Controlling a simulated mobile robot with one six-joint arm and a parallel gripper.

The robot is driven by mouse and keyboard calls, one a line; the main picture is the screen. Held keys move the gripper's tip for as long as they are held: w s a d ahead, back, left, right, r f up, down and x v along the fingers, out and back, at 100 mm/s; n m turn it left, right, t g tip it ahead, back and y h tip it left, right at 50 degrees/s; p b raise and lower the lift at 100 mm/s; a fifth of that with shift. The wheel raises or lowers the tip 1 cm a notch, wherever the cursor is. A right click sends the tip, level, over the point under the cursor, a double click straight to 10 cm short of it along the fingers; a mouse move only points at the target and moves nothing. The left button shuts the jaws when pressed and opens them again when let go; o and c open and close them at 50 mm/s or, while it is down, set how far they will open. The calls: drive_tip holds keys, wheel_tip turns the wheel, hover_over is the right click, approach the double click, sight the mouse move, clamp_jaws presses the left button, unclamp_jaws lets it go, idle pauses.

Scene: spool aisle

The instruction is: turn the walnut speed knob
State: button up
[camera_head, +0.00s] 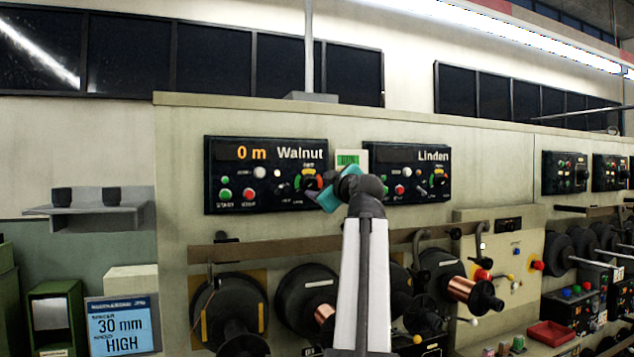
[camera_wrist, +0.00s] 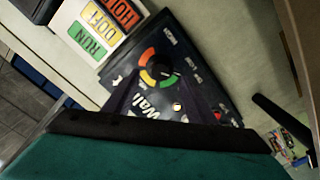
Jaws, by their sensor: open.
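The Walnut panel (camera_head: 225,175) is a black control box on the beige wall, with "0 m Walnut" in its display. Its speed knob (camera_wrist: 160,67) is dark and round, with a green, yellow, orange and red arc around it in the wrist view. In the head view my gripper covers part of the knob's corner of the panel. My teal gripper (camera_head: 326,196) is in front of the panel's lower right. In the wrist view my gripper (camera_wrist: 163,85) is open and empty, its dark fingers pointing toward the knob. I cannot tell the exact gap to the knob.
The Linden panel (camera_head: 408,194) is close on the right. A RUN/OFF/HOLD sign (camera_wrist: 100,28) is beside the Walnut panel. Below are a rail (camera_head: 270,246) and several spools (camera_head: 305,297). A sign (camera_head: 120,324) reads 30 mm HIGH. A shelf (camera_head: 95,211) with two dark cups is at left.

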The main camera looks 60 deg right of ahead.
sight(313, 184)
drive_tip(key=shift+p+x, duration=0.8)
drive_tip(key=shift+x, duration=2.05)
drive_tip(key=c, duration=1)
drive_tip(key=shift+d+r, duration=0.1)
drive_tip(key=shift+d, duration=0.2)
drive_tip(key=shift+c, duration=0.2)
drive_tip(key=shift+a, duration=0.2)
